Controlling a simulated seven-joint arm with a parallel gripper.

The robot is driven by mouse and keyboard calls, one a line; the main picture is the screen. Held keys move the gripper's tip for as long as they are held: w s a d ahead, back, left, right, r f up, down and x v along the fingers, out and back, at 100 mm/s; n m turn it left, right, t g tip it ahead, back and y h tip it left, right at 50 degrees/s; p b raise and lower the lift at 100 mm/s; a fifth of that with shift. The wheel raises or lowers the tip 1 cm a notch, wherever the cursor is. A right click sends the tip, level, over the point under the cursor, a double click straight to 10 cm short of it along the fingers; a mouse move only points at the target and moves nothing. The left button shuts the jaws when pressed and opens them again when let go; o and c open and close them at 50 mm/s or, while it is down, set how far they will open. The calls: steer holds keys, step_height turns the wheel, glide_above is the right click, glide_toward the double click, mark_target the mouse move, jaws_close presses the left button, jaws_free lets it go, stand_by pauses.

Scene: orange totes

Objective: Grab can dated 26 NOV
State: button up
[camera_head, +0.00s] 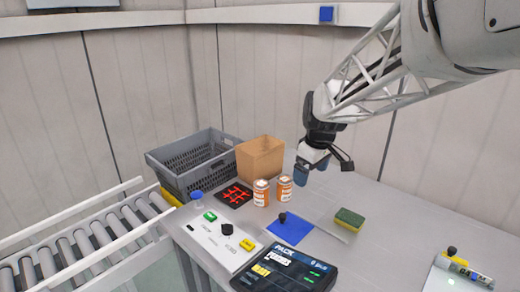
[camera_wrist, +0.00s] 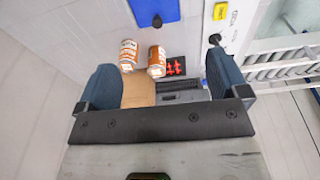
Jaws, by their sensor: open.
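Two orange and white cans stand side by side on the table. In the head view the left can (camera_head: 261,192) and the right can (camera_head: 284,188) stand in front of the cardboard box. In the wrist view they also show, one can (camera_wrist: 128,55) left of the other can (camera_wrist: 157,61). Their printed dates are too small to read, so I cannot tell which is dated 26 NOV. My gripper (camera_head: 316,168) is open and empty, above the table to the right of the cans. Its two blue fingers are spread wide in the wrist view (camera_wrist: 158,90).
A grey crate (camera_head: 170,158) and an open cardboard box (camera_head: 277,155) stand behind the cans. A black and red mat (camera_head: 234,194), a blue pad (camera_head: 290,233), a green and yellow sponge (camera_head: 349,219) and a dark panel (camera_head: 283,270) lie around them. The right tabletop is mostly clear.

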steer(key=w+a+f+n, duration=0.1)
steer(key=w+f+n, duration=0.4)
steer(key=w, duration=0.8)
steer(key=n+g+y, duration=0.1)
steer(key=n, duration=0.1)
glide_toward(285, 179)
steer(key=f, duration=0.3)
steer(key=a+f, duration=0.1)
steer(key=f, duration=0.1)
steer(key=shift+w, duration=0.2)
steer(key=shift+a+f, duration=0.15)
steer(key=shift+f, duration=1.2)
steer(key=shift+a+f, duration=0.15)
steer(key=shift+f, duration=1.15)
steer(key=shift+a+f, duration=0.15)
steer(key=shift+f, duration=1.15)
